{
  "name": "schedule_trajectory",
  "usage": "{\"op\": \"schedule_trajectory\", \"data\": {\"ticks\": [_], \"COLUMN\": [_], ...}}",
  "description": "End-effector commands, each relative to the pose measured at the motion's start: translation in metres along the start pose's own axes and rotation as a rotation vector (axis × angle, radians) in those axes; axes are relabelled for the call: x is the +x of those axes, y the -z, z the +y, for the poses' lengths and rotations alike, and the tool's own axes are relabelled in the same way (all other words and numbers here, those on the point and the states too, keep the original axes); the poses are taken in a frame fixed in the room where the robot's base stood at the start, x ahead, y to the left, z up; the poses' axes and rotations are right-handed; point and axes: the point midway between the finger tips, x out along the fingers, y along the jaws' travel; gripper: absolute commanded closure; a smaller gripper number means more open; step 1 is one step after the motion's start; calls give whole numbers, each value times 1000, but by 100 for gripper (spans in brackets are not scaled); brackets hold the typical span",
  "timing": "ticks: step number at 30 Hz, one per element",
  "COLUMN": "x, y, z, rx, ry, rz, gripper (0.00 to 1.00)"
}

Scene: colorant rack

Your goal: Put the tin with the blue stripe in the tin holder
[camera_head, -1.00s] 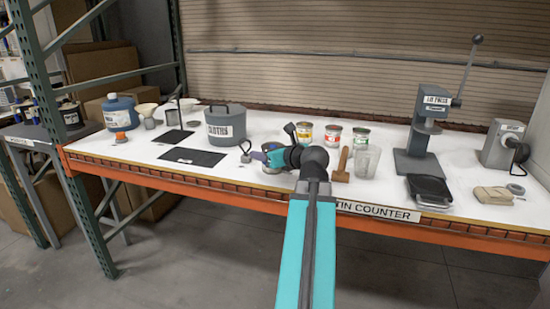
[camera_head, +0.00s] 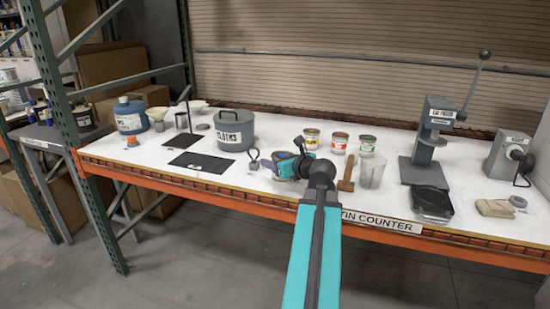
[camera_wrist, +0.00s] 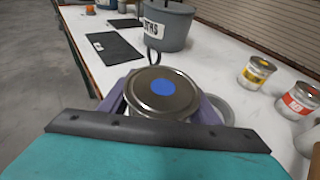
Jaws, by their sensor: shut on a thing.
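My gripper (camera_head: 289,165) is over the front part of the white counter. In the wrist view its purple fingers (camera_wrist: 160,100) are shut on a tin (camera_wrist: 163,88) with a metal lid and a blue dot on top. The tin's side is mostly hidden, so no stripe shows. A grey round rim (camera_wrist: 226,110) shows just behind and right of the tin, partly covered; I cannot tell whether it is the tin holder or whether the tin touches it.
Yellow (camera_head: 311,138), red (camera_head: 339,143) and green (camera_head: 367,146) tins stand behind and right. A mallet (camera_head: 347,173) and clear cup (camera_head: 371,172) are to the right. A small looped object (camera_head: 253,160), a grey cloths pot (camera_head: 233,130) and dark mats (camera_head: 201,162) are left.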

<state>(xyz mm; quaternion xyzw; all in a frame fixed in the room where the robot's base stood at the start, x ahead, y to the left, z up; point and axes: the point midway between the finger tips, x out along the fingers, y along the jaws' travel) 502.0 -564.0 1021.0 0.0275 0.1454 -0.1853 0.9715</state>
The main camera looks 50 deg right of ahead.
Motion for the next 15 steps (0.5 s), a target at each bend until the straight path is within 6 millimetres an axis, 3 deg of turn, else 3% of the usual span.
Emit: {"op": "schedule_trajectory", "data": {"ticks": [15], "x": [2], "y": [-3], "z": [-6], "rx": [3], "ry": [2], "rz": [0], "gripper": [73]}}
